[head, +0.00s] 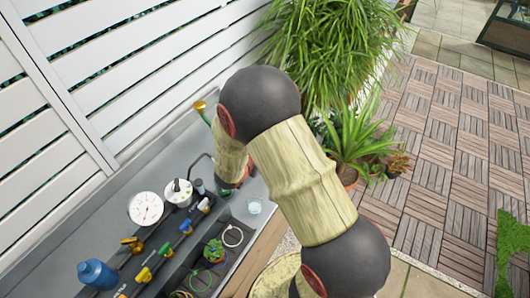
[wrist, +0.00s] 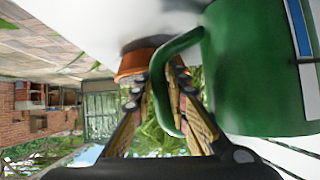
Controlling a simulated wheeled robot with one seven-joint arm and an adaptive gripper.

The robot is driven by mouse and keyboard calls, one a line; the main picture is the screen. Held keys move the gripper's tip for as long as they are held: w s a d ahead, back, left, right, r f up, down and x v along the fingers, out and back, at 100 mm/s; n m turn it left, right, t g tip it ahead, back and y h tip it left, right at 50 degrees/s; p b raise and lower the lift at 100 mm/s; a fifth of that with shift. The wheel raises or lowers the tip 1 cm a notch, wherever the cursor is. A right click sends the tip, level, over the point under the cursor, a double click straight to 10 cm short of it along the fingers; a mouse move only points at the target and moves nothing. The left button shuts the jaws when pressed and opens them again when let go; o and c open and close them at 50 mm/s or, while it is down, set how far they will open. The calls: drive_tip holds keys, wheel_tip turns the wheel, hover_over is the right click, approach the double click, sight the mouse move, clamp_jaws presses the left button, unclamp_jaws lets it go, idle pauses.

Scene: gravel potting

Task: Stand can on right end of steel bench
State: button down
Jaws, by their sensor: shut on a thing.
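The can is a green watering can (wrist: 255,70) that fills the right side of the wrist view, with a blue and white label at its edge. My gripper (wrist: 166,88) is shut on its curved green handle. My arm hides the can's body and my gripper there. The steel bench (head: 85,240) is a grey top running along the white slatted fence. I cannot tell whether the can's base touches the bench.
A terracotta pot (wrist: 140,58) is close beyond my fingers. Large plants (head: 335,50) stand past the bench.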

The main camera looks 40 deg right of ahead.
drive_tip(key=shift+w+r, duration=0.15)
drive_tip(key=shift+r, duration=0.05)
drive_tip(key=c, duration=2.2)
unclamp_jaws()
drive_tip(key=shift+f, duration=0.2)
drive_tip(key=o, duration=0.4)
drive_tip(key=shift+o, duration=0.4)
